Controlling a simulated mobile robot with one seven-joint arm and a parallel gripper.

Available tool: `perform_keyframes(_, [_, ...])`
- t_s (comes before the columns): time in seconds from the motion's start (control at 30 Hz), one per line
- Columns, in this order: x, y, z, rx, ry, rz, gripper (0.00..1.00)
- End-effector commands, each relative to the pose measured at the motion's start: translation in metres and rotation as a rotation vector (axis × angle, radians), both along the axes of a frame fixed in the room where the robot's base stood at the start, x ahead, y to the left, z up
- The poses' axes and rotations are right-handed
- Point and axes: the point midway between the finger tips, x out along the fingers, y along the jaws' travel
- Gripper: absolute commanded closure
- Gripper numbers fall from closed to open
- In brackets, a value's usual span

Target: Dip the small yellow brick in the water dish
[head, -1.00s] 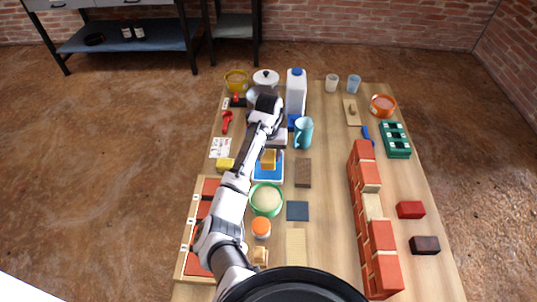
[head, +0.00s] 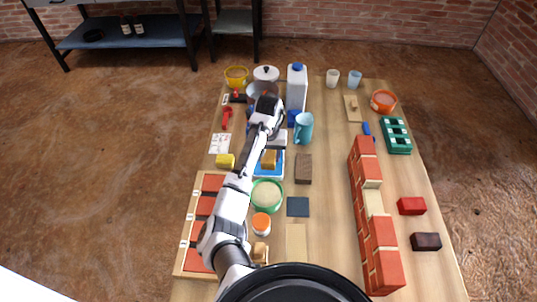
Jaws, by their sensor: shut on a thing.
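My gripper is shut on the brick.
A green bowl (head: 267,209) stands just in front of the dish. A teal mug (head: 304,128) and a brown block (head: 304,169) stand to its right. A brick wall (head: 383,245) runs along the right.

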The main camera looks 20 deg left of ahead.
Motion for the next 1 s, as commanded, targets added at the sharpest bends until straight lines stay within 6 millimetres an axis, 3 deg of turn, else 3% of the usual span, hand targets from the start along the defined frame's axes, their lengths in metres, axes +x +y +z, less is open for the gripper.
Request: perform_keyframes(1.0, [0.000,0.000,-0.011,0.000,-0.001,0.000,0.73])
